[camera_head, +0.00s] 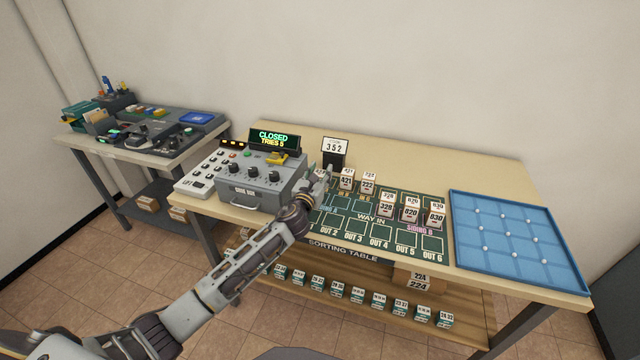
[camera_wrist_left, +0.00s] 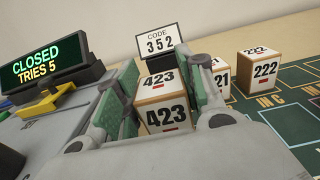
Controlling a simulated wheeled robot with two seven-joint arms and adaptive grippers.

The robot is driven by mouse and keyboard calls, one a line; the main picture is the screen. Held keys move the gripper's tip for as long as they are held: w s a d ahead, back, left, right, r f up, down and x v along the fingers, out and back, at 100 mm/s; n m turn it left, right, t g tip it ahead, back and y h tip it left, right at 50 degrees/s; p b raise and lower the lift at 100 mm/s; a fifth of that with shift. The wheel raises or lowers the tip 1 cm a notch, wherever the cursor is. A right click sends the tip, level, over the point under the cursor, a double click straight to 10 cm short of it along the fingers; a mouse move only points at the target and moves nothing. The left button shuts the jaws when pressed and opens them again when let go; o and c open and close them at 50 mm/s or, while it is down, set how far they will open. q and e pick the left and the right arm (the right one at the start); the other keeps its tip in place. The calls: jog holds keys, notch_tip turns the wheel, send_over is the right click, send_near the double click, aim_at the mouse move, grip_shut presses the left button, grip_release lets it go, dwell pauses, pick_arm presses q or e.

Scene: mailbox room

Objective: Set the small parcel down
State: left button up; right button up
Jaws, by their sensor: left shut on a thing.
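A small parcel marked 423 (camera_wrist_left: 160,100) sits between the fingers of my left gripper (camera_wrist_left: 165,105) in the left wrist view. It is a tan box with white labels. My left gripper (camera_head: 325,180) is shut on it over the back left part of the green sorting mat (camera_head: 345,225) in the head view. There the arm and fingers mostly hide the parcel. Whether its underside touches the mat is hidden. Parcels 421 (camera_head: 347,180) and 222 (camera_head: 368,184) stand just right of it. My right gripper is in neither view.
A code sign reading 352 (camera_head: 335,147) stands behind the gripper. A grey box with knobs (camera_head: 255,180) and a CLOSED display (camera_head: 273,138) is close on the left. Several parcels (camera_head: 410,211) stand on the mat's right side. A blue tray (camera_head: 515,240) lies far right.

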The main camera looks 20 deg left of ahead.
pick_arm(q)
jog(key=shift+f, duration=0.6)
jog(key=shift+f+b, duration=0.55)
jog(key=shift+f, duration=0.65)
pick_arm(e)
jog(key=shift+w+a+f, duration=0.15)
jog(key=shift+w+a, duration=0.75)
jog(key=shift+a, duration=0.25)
pick_arm(q)
jog(key=shift+f, duration=0.15)
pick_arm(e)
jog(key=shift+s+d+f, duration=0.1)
pick_arm(q)
jog(key=o, duration=1)
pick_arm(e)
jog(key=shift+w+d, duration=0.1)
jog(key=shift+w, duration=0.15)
pick_arm(q)
jog(key=shift+o, duration=0.2)
